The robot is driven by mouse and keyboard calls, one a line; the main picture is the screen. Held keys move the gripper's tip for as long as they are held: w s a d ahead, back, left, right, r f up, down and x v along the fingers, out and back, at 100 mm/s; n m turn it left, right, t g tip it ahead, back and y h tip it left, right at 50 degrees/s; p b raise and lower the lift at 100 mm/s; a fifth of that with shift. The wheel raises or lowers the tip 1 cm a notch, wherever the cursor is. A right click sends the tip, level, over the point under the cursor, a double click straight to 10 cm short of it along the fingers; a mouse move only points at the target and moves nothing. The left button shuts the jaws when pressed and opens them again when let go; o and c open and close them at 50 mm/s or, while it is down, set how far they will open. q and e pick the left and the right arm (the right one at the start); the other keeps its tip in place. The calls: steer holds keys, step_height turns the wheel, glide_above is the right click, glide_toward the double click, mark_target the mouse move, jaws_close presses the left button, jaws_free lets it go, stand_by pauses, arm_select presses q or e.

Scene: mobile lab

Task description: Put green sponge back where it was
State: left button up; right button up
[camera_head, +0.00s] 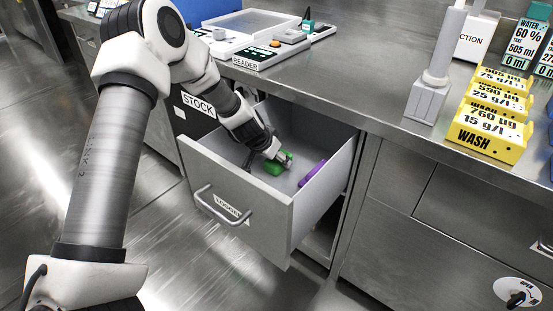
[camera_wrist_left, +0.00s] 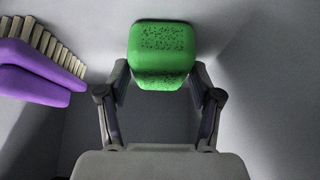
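The green sponge (camera_head: 279,168) is inside the open grey drawer (camera_head: 236,185), near its middle. In the left wrist view the sponge (camera_wrist_left: 162,52) sits centred between my left fingertips, its speckled face toward the camera. My left gripper (camera_head: 281,160) reaches down into the drawer. Its fingertips (camera_wrist_left: 161,72) appear to meet the sponge on both sides, so it looks shut on it. Whether the sponge touches the drawer floor is unclear. My right gripper is in neither view.
A purple object (camera_head: 312,173) lies at the drawer's right; the wrist view shows it as a purple brush (camera_wrist_left: 40,68) with pale bristles. The counter above holds a reader (camera_head: 262,56), yellow wash boxes (camera_head: 488,125) and a grey-white stand (camera_head: 428,98).

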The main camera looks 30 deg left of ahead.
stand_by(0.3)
arm_select(q)
steer(key=shift+s+r+p, duration=0.1)
steer(key=shift+r+p, duration=0.25)
steer(key=shift+p, duration=0.05)
steer(key=p+v, duration=1)
steer(key=v, duration=0.1)
steer(key=shift+s, duration=0.15)
steer(key=shift+r, duration=0.1)
